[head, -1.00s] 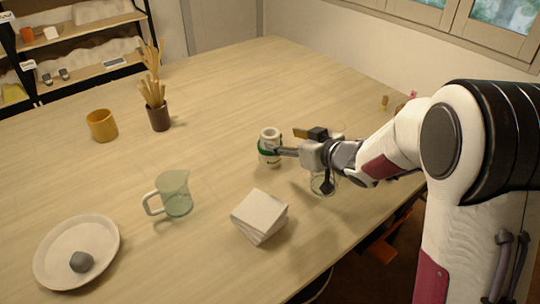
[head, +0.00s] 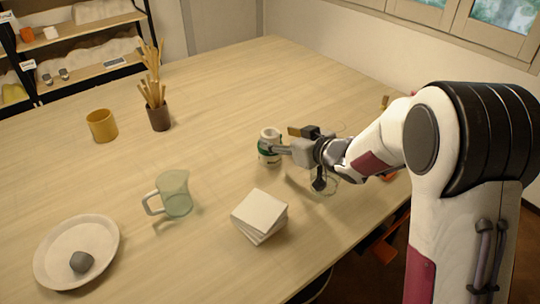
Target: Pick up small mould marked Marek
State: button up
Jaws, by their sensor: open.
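A small white pot-shaped thing with a green band (head: 266,157) stands upright on the table in the head view. It may be the mould, but I cannot read its marking. My gripper (head: 283,141) is open at its right side, with one grey finger at or very near its wall. Whether the finger touches it, I cannot tell. The gripper hides part of its right side.
A clear glass vessel (head: 331,184) stands partly hidden behind my gripper. A stack of white squares (head: 260,213), a glass jug (head: 175,194), a plate with a grey lump (head: 52,249), a yellow cup (head: 102,126) and a brown tool pot (head: 159,118) stand around. The table's far middle is clear.

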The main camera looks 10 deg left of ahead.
aim_at(275, 138)
jog(key=shift+a+f, duration=0.1)
jog(key=shift+x, duration=2.5)
jog(key=shift+s, duration=0.1)
grip_shut()
